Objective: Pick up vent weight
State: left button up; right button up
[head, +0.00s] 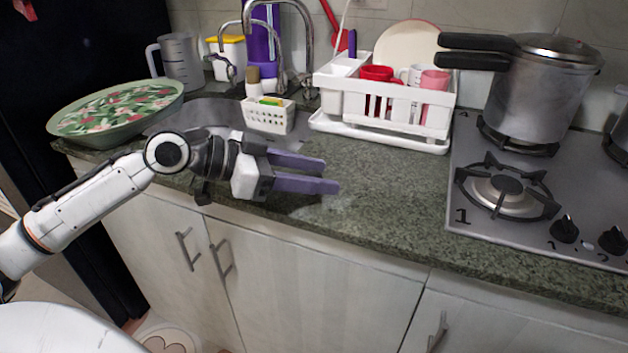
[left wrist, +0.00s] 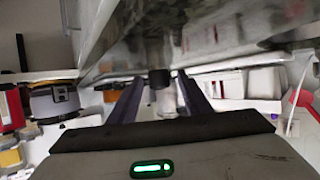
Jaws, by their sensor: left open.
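I cannot pick out the vent weight for certain in either view. The pressure cooker (head: 540,95) stands on the stove at the right, its lid on and its long black handles (head: 475,50) pointing left. My left gripper (head: 329,174) is open, its two purple fingers pointing right over the counter's front edge, well left of the cooker. In the left wrist view a small dark cylinder (left wrist: 158,78) shows between the fingers, with a pale shape (left wrist: 164,101) below it. I cannot tell what these are. My right gripper is in neither view.
A white dish rack (head: 395,135) with cups and a plate stands behind the gripper. A small white basket (head: 268,120) sits by the sink. A green floral tray (head: 110,112) is at the left. The counter (head: 390,190) between gripper and stove (head: 500,232) is mostly clear.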

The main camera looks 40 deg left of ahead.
pick_arm(q)
grip_shut()
